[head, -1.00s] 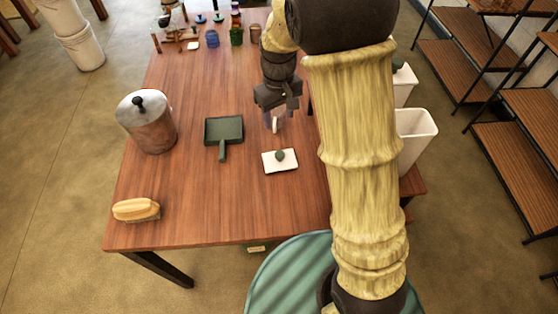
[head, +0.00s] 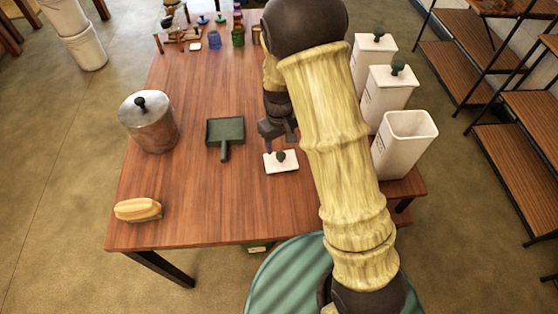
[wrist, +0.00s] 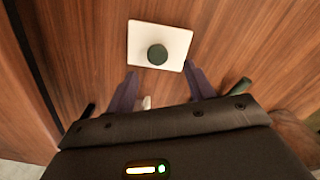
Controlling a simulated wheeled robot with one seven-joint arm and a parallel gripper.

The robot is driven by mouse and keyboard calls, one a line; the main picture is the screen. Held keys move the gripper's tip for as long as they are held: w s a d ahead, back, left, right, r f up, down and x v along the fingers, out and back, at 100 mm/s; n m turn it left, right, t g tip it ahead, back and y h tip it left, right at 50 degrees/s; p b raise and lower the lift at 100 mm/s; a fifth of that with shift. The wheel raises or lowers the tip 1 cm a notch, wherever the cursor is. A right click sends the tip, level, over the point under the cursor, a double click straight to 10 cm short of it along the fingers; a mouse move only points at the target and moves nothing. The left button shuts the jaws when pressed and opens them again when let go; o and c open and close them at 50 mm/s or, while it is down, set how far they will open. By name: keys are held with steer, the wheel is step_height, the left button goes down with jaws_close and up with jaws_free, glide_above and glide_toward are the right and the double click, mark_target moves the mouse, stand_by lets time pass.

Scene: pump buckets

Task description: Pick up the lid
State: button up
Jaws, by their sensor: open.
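The lid (head: 273,166) is a white, roughly square plate with a dark green round knob (head: 281,156). It lies flat on the wooden table, near the middle of the front half. In the wrist view the lid (wrist: 142,34) is at the top, with its knob (wrist: 157,54) facing me. My gripper (head: 280,145) is just behind the lid in the head view, pointing down. In the wrist view my gripper (wrist: 163,82) has its two purple-grey fingers spread apart, with nothing held between them. The knob lies beyond the fingertips, apart from them.
An open white canister (head: 400,150) stands at the right edge, with lidded white canisters (head: 388,92) behind it. A dark green dustpan (head: 226,131), a metal pot (head: 150,127) and a brush (head: 137,210) are to the left. Small items stand at the back. The table's front is clear.

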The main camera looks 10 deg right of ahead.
mark_target(281, 154)
steer(key=shift+w+d+f, duration=0.1)
steer(key=shift+f, duration=0.6)
steer(key=shift+d, duration=0.1)
steer(key=shift+s+f, duration=0.25)
steer(key=shift+f, duration=0.2)
step_height(281, 154, down, 4)
steer(key=shift+f+p, duration=0.1)
steer(key=shift+p, duration=0.2)
steer(key=c, duration=1.1)
